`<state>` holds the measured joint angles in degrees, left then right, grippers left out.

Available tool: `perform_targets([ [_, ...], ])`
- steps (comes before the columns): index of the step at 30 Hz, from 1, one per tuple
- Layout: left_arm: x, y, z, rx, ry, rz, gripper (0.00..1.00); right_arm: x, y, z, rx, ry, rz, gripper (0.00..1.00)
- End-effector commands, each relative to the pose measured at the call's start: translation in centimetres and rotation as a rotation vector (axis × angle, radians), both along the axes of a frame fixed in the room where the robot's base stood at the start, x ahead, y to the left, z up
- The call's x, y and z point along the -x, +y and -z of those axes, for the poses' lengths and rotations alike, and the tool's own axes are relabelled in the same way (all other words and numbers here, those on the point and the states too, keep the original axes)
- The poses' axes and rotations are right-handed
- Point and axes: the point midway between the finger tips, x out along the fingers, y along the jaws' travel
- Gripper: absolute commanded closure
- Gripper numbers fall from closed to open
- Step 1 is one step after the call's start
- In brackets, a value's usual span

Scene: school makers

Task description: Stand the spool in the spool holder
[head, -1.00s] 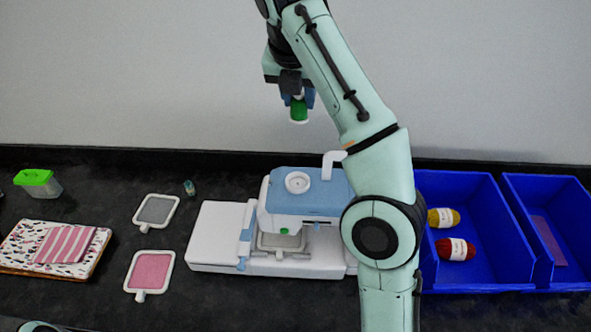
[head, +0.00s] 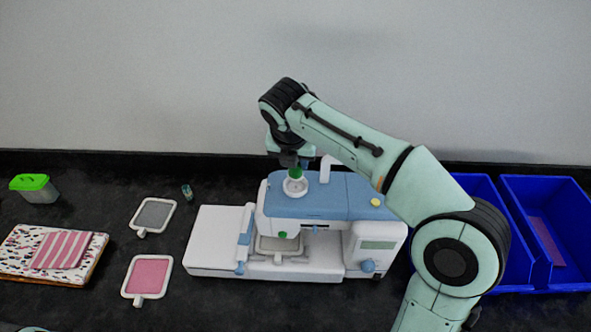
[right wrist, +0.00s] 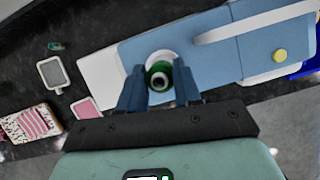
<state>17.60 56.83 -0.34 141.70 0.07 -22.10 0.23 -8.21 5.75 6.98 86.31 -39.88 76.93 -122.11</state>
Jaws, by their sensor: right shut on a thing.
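The green spool (head: 296,172) is upright between the fingers of my right gripper (head: 294,164), which is shut on it. In the head view its lower end is at the white round spool holder (head: 295,190) on top of the blue and white sewing machine (head: 335,195). In the right wrist view the green spool (right wrist: 158,70) shows end-on between the blue fingers (right wrist: 160,92), with the holder's white rim (right wrist: 161,55) behind it. I cannot tell whether the spool touches the holder's floor. My left gripper is not in view.
Blue bins (head: 545,190) stand at the right, partly behind my right arm. A grey hoop (head: 154,214), a pink hoop (head: 148,276), a small teal spool (head: 187,192), folded fabric (head: 62,250) and a green-lidded box (head: 38,187) lie left. A white handle (head: 328,166) rises beside the holder.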

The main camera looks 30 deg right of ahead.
Motion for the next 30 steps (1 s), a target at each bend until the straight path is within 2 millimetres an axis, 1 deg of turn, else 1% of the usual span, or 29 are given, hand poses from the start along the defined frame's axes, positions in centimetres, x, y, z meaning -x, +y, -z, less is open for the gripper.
perform_targets([
  [6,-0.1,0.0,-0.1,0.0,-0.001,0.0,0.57,0.1,-0.1,3.0,0.001,0.004,0.002,1.0],
  [8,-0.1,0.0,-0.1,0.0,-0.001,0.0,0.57,0.1,-0.1,3.5,0.001,0.003,0.001,1.0],
  [17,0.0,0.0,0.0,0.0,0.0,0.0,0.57,0.0,0.0,3.7,0.0,0.001,0.0,1.0],
  [24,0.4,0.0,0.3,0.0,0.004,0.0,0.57,0.1,0.0,4.5,0.001,0.002,0.001,1.0],
  [25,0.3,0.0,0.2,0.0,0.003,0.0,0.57,0.0,-0.1,4.4,0.001,0.002,0.001,0.57],
  [26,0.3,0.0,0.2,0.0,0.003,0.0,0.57,0.0,0.0,4.4,0.001,0.002,0.001,0.47],
  [27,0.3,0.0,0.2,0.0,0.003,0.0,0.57,0.0,0.0,4.4,0.001,0.002,0.001,0.41],
  [30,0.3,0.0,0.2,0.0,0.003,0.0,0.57,0.0,0.0,4.4,0.0,0.001,0.0,0.41],
])
